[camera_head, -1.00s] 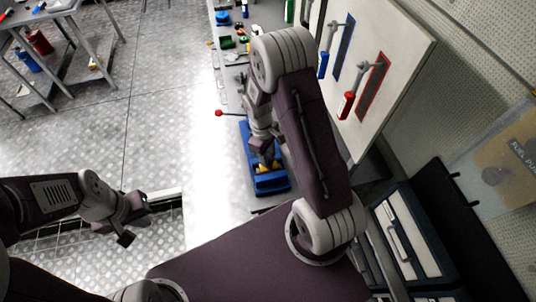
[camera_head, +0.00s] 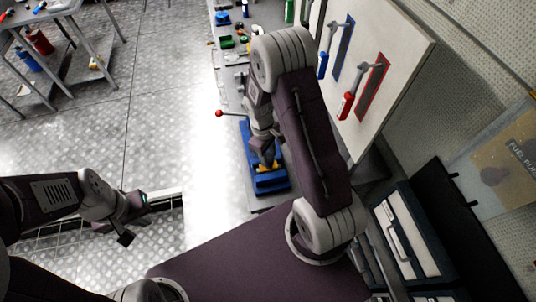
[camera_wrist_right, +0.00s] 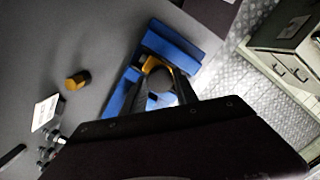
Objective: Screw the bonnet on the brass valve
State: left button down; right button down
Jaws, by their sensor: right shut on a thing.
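The brass valve (camera_head: 266,166) is clamped in a blue vise (camera_head: 272,182) on the bench. In the right wrist view, brass (camera_wrist_right: 153,63) shows just beyond my fingertips, with the blue vise (camera_wrist_right: 178,42) around it. My right gripper (camera_head: 264,152) is above the vise, pointing down at the valve. Its fingers (camera_wrist_right: 163,88) are shut on a dark, round-ended piece (camera_wrist_right: 160,79), apparently the bonnet, in line with the brass. Whether its thread touches the valve is hidden. My left gripper (camera_head: 137,220) is open and empty, over the floor at the left.
A loose brass piece (camera_wrist_right: 78,79) and a white card (camera_wrist_right: 45,112) lie on the grey bench beside the vise. Several tools lie farther along the bench. A tool board (camera_head: 385,50) stands close on the right.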

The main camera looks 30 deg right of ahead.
jog(key=shift+f+b, duration=0.95)
jog(key=shift+f, duration=0.35)
jog(key=c, duration=0.9)
grip_release()
jog(key=shift+o, duration=0.2)
jog(key=r, duration=0.3)
jog(key=r+b, duration=0.1)
jog(key=r, duration=0.2)
jog(key=w+r, duration=0.1)
jog(key=r, duration=0.2)
jog(key=shift+a+b, duration=0.35)
jog(key=shift+c, duration=0.3)
